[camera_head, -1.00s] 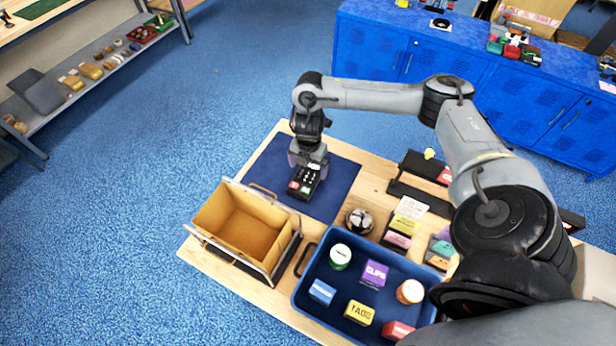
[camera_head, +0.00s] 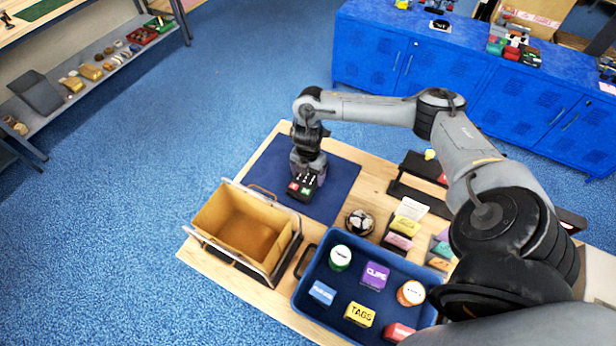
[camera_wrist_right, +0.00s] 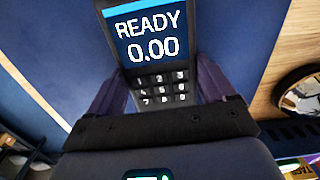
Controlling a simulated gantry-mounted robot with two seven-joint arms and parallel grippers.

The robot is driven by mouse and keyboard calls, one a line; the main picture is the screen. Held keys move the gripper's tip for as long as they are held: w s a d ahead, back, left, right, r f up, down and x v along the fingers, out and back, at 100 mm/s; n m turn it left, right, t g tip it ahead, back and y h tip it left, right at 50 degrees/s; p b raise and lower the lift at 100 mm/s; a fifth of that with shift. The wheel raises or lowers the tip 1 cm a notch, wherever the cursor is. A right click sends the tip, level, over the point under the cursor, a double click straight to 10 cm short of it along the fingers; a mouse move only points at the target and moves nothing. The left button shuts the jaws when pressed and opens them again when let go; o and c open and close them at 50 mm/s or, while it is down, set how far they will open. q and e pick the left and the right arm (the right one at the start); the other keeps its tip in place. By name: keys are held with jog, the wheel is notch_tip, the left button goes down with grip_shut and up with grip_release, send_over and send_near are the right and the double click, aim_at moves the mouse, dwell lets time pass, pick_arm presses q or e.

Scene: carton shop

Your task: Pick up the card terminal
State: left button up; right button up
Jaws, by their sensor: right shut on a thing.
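The card terminal (camera_head: 302,186) is a small dark device with a keypad and red and green keys, over the dark blue mat (camera_head: 331,197) in the head view. In the right wrist view its screen (camera_wrist_right: 149,38) reads "READY 0.00". My right gripper (camera_head: 308,172) is shut on the terminal, with a purple finger on each side of it, also seen in the right wrist view (camera_wrist_right: 160,88). The fingers partly hide the terminal's sides. I cannot tell whether its underside touches the mat. My left gripper is not in view.
An open cardboard carton (camera_head: 243,228) in a metal frame stands in front of the mat. A blue tray (camera_head: 330,285) with several labelled items is at the front right. A round bowl (camera_head: 359,222) and card holders (camera_head: 399,241) lie right of the mat.

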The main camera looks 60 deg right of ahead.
jog(key=shift+c, duration=0.4)
jog(key=shift+r, duration=0.45)
notch_tip(320, 180, up, 8)
jog(key=p, duration=0.3)
jog(key=shift+r, duration=0.6)
jog(key=o, duration=0.8)
jog(key=c, duration=0.4)
